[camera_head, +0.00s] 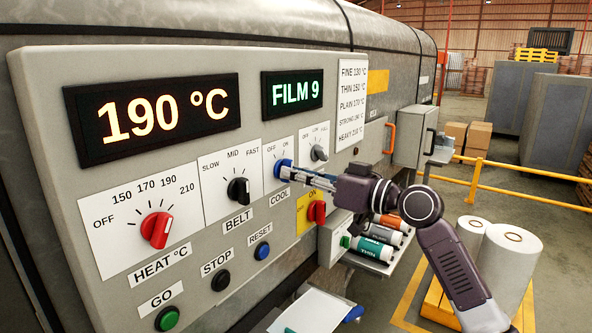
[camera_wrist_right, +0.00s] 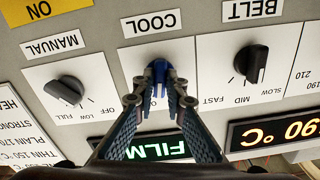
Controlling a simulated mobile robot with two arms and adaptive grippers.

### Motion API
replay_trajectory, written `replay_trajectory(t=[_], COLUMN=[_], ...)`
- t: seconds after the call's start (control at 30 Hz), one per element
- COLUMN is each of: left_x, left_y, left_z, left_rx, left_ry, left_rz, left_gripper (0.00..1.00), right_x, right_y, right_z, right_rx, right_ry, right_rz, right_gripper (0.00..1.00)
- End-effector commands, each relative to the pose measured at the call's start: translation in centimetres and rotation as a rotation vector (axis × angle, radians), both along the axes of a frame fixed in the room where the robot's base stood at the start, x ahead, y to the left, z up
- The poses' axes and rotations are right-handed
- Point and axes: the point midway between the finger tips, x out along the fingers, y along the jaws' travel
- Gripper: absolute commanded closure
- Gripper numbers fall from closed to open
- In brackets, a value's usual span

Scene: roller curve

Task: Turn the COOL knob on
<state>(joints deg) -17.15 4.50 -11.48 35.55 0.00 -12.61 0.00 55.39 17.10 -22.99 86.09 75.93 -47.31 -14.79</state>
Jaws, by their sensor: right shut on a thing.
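The blue COOL knob (camera_head: 281,167) sits on the white OFF/ON plate of the grey control panel (camera_head: 60,75). My right gripper (camera_head: 290,172) reaches it from the right, its fingers shut on the knob. In the right wrist view, which is upside down, the blue knob (camera_wrist_right: 158,72) sits between the two fingertips (camera_wrist_right: 159,88), just under the COOL label. The fingers cover part of the plate, and I cannot tell which way the knob points. My left gripper is not in view.
Close by are the black BELT knob (camera_head: 238,191), the grey MANUAL knob (camera_head: 319,153) and a red switch (camera_head: 317,212) on a yellow ON plate. The blue RESET button (camera_head: 262,250) is below. A yellow rail (camera_head: 480,160) and white rolls (camera_head: 508,262) stand right.

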Motion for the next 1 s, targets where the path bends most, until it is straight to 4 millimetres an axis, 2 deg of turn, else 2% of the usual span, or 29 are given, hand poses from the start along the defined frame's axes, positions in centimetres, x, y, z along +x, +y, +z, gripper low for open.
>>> replay_trajectory(t=[0.4, 0.97, 1.0], left_x=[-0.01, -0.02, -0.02], left_y=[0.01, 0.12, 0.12], left_z=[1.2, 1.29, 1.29], left_rx=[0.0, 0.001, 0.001], left_ry=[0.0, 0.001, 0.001], left_rz=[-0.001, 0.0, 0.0], left_gripper=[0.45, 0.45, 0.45], right_x=[0.02, 0.02, 0.02], right_y=[-0.09, -0.08, -0.08], right_z=[0.19, 0.15, 0.16], right_rx=[0.123, 0.144, 0.144], right_ry=[0.164, 0.192, 0.192], right_rz=[-0.002, -0.002, -0.002], right_gripper=[1.0, 1.0, 0.88])
